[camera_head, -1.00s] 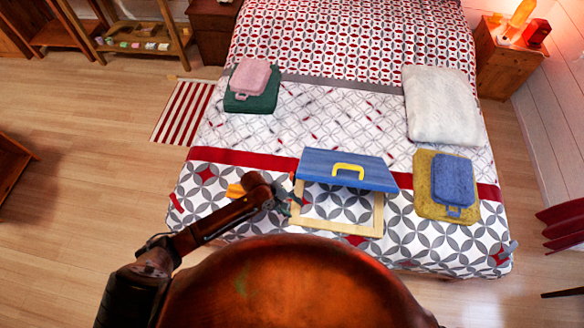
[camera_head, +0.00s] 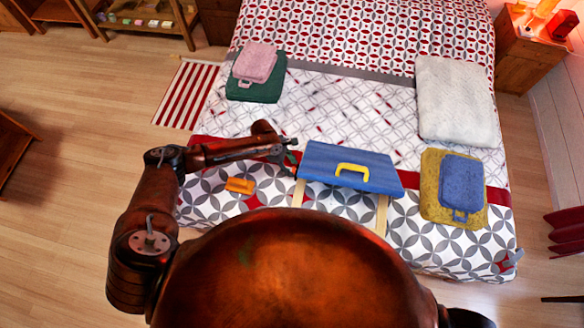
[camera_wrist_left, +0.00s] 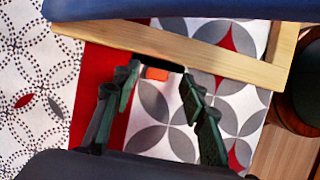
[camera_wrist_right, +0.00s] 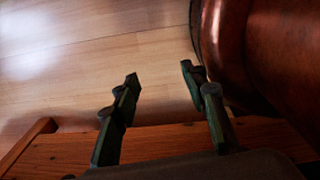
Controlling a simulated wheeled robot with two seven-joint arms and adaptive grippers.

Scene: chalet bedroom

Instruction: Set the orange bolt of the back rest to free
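The back rest is a blue panel (camera_head: 322,165) with a yellow handle (camera_head: 352,169) on a pale wooden frame (camera_head: 298,193), lying on the bed. The panel is tilted up off the frame. My left gripper (camera_head: 291,157) is at the panel's left edge. In the left wrist view my open left gripper (camera_wrist_left: 159,76) has its fingertips close to the wooden frame (camera_wrist_left: 180,56). A small orange piece, seemingly the bolt (camera_wrist_left: 157,73), shows between them by the frame's edge; its setting cannot be told. My right gripper (camera_wrist_right: 160,73) is open and empty, away from the bed.
An orange block (camera_head: 240,185) lies on the bed (camera_head: 330,105) left of the frame. A yellow and blue cloth stack (camera_head: 432,203) lies right of it. A pink and green stack (camera_head: 268,88) and a white pillow (camera_head: 455,100) lie farther back. Wooden furniture (camera_wrist_right: 70,150) is below my right gripper.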

